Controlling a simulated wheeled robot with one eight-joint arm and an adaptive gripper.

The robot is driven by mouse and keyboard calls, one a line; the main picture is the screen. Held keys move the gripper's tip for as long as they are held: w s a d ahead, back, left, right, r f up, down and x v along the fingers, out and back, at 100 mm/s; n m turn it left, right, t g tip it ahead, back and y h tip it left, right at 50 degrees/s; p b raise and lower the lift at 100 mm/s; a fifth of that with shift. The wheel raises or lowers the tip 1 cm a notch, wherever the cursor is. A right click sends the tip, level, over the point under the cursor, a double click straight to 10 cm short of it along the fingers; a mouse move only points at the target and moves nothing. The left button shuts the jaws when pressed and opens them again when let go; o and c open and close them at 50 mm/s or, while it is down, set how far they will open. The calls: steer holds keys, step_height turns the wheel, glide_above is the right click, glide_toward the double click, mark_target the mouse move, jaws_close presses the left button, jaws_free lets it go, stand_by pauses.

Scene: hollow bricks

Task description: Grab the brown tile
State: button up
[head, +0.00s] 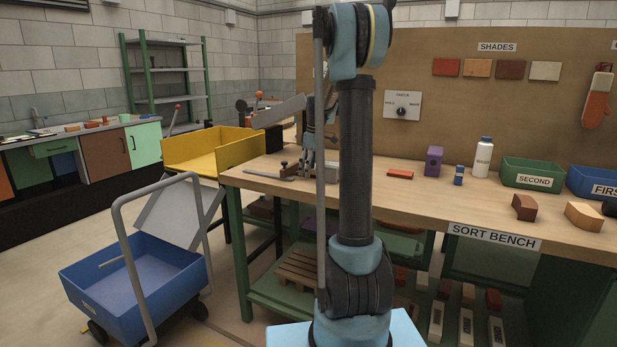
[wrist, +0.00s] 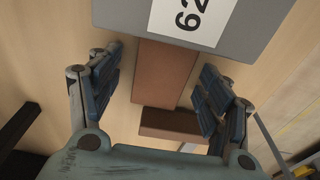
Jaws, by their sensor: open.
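In the wrist view, a flat reddish-brown tile (wrist: 165,75) lies on or above the pale wood surface, its far end hidden under or behind a grey block with a white label (wrist: 190,18). A second brown piece (wrist: 172,124) sits crosswise at its near end; I cannot tell if the two touch. My gripper (wrist: 162,90) is open, its blue-grey fingers on either side of the brown tile, with gaps to it. In the head view my gripper (head: 311,150) is over the left part of the bench, partly behind my arm, and I cannot make out the tile there.
A yellow tray (head: 205,152) and a blue cart (head: 130,280) stand left.

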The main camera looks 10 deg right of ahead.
steer(key=c, duration=1.2)
steer(key=shift+c, duration=0.2)
